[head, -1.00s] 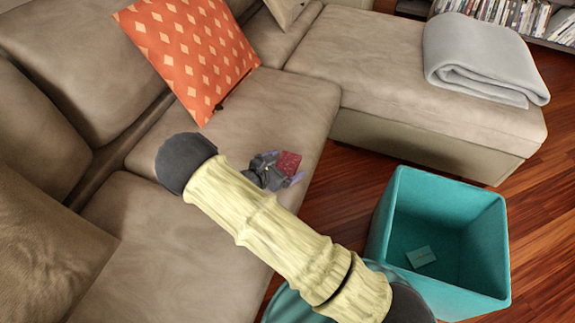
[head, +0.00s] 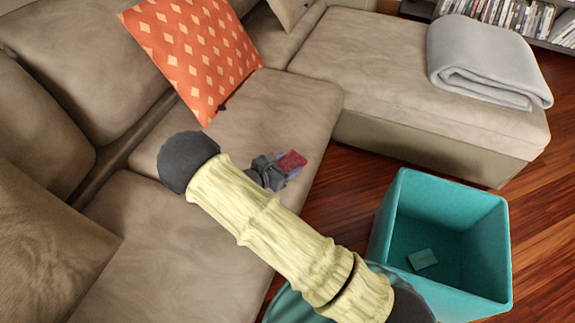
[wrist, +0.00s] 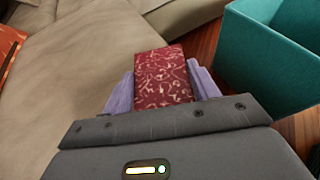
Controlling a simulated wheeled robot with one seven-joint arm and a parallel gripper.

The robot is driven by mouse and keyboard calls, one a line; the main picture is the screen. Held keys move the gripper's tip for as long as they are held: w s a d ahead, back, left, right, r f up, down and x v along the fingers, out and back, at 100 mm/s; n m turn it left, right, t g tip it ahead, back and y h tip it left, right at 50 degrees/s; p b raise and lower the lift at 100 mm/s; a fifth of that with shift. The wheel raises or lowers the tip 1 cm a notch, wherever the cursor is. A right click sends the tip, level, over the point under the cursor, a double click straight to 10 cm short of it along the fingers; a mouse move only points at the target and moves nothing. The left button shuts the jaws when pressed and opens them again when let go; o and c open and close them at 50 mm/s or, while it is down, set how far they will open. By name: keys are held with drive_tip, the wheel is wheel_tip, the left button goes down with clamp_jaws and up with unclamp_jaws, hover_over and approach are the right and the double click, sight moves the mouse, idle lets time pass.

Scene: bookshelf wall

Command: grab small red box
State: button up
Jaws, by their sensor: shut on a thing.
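The small red box (wrist: 164,80) has a pale squiggly pattern and sits between the two purple fingers of my gripper (wrist: 163,92) in the wrist view. The fingers touch it on both sides, and my gripper is shut on it. In the head view the red box (head: 292,161) shows at the tip of my gripper (head: 288,168), over the front edge of the sofa seat. My arm hides part of the seat below it. How high the box is above the seat is hard to tell.
A teal open bin (head: 383,218) stands on the wooden floor at the right, with a small teal item (head: 422,259) inside. An orange patterned cushion (head: 190,50) leans on the sofa (head: 290,105). A folded grey blanket (head: 490,60) lies on the chaise.

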sight(287, 166)
wheel_tip(287, 166, up, 9)
drive_tip(key=p, duration=0.3)
drive_tip(key=shift+r, duration=0.2)
drive_tip(key=shift+d, duration=0.1)
